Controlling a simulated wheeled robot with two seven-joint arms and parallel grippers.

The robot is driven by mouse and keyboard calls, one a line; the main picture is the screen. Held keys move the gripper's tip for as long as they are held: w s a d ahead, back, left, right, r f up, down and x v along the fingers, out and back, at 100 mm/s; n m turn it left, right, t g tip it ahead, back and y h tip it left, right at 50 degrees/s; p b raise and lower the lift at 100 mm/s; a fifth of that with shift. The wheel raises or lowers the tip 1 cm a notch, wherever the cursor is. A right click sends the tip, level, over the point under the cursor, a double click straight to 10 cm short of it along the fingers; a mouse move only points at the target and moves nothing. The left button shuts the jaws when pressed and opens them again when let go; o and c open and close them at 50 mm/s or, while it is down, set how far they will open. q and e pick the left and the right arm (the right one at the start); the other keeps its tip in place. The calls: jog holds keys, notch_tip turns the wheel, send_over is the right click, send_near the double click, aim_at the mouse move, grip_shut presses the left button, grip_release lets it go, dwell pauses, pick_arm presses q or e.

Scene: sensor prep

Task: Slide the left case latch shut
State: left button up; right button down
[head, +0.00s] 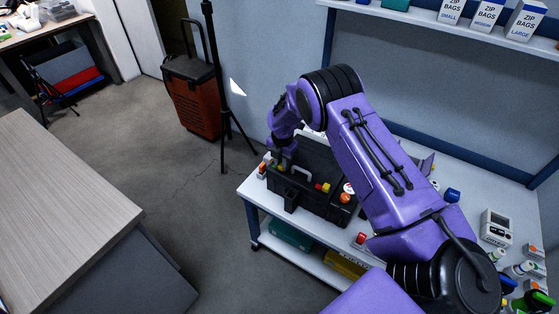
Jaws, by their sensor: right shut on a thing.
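The black case (310,202) stands open on the white table (262,208), with its dark lid behind and small coloured items inside. A dark latch-like block (291,200) sticks out from its front wall, left of the middle. It is too small to tell whether it is slid shut. My right gripper (283,161) points down at the left part of the case, above and behind that block. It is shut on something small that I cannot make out. My right arm hides part of the case's right side. My left gripper is not in view.
A grey meter (496,228) and several bottles stand on the table's right side. A shelf (425,16) with zip-bag boxes hangs above. A tripod (222,95) and a red-brown wheeled case (194,95) stand behind. Left of the table is open floor (185,190).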

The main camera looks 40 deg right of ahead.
jog(key=c, duration=1)
grip_release()
jog(key=shift+s+d, duration=0.1)
jog(key=shift+s, duration=0.15)
jog(key=shift+o, duration=0.2)
jog(key=shift+f, duration=0.1)
